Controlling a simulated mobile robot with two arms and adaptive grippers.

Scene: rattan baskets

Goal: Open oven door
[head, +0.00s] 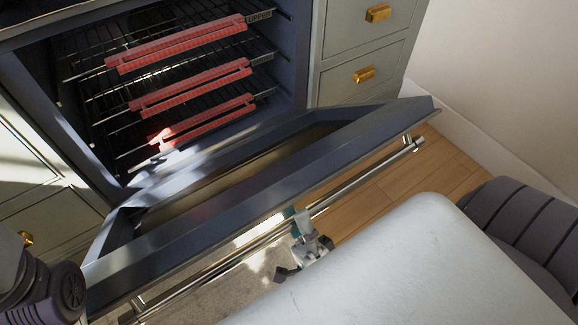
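The oven door (240,212) hangs partly open, tilted down and outward from the dark oven cavity. Its long metal handle (362,178) runs along the door's outer side. My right gripper (298,222) is at the middle of the handle, its tip overlapping the bar in the head view. Whether its fingers close around the bar or only touch it cannot be made out. A dark part of my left arm shows at the lower left, but the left gripper is out of view.
Inside the oven (180,75) are several wire racks with red front guards (190,88). Grey drawers with brass pulls (364,75) stand to the right, beside a white wall (500,70). Another cabinet (40,195) is at the left. Wooden floor (425,180) shows right of the door.

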